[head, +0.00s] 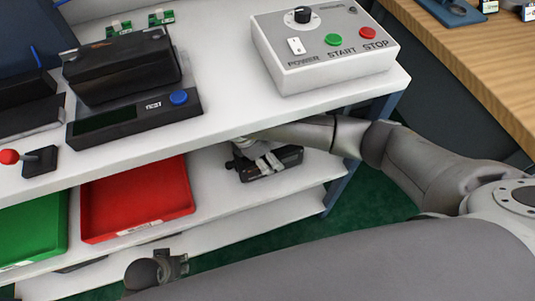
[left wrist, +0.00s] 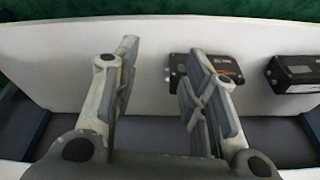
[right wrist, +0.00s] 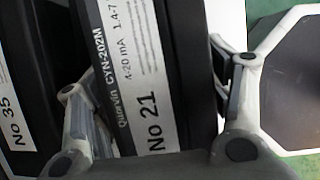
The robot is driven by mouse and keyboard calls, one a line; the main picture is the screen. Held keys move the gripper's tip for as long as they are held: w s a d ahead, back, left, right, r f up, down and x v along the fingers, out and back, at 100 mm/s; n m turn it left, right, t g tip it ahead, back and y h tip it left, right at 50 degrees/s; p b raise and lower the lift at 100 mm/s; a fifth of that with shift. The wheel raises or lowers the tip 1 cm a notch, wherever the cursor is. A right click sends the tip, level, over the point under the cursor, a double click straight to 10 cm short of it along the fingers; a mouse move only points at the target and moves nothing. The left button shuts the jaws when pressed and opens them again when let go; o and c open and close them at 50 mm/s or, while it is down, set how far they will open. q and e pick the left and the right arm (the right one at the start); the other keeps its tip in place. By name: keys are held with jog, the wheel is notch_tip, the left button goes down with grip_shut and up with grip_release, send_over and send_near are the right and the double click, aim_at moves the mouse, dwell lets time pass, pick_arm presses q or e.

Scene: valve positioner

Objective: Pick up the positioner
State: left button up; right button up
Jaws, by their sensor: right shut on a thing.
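Black positioners lie on the white lower shelf. In the right wrist view, one positioner (right wrist: 140,70) has a white label reading Quorvin CYN-202M, No 21. My right gripper (right wrist: 165,110) has its fingers on both sides of it and is shut on it. In the head view, my right gripper (head: 262,163) is under the upper shelf at a black positioner (head: 285,159). My left gripper (left wrist: 155,80) is open and empty above a white shelf (left wrist: 60,70), where two black devices (left wrist: 222,72) (left wrist: 290,72) lie to the right.
The upper shelf (head: 225,100) overhangs the right gripper and carries a control box (head: 320,75) and a black test unit (head: 135,120) with a black device on it. Red (head: 185,200) and green (head: 35,240) trays lie on the lower shelf. A wooden table (head: 470,60) stands at right.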

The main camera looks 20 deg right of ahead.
jog(key=shift+r, duration=0.15)
jog(key=shift+c, duration=0.6)
jog(key=shift+d+r, duration=0.1)
jog(key=shift+r, duration=0.2)
grip_shut()
jog(key=shift+s+r, duration=0.1)
jog(key=shift+s, duration=0.05)
jog(key=s+p, duration=0.1)
jog(key=s, duration=0.3)
jog(key=s+p, duration=0.1)
jog(key=s, duration=0.4)
jog(key=shift+d+r, duration=0.1)
jog(key=shift+r, duration=0.1)
pick_arm(q)
jog(key=s+f+p, duration=0.2)
jog(key=s+f, duration=0.4)
jog(key=f, duration=0.5)
jog(key=shift+a+f+g, duration=0.35)
jog(key=shift+f+g, duration=0.05)
pick_arm(e)
jog(key=s, duration=0.8)
jog(key=shift+s+d, duration=0.15)
jog(key=shift+s, duration=0.15)
pick_arm(q)
jog(key=shift+s, duration=0.15)
pick_arm(e)
jog(key=shift+f, duration=0.1)
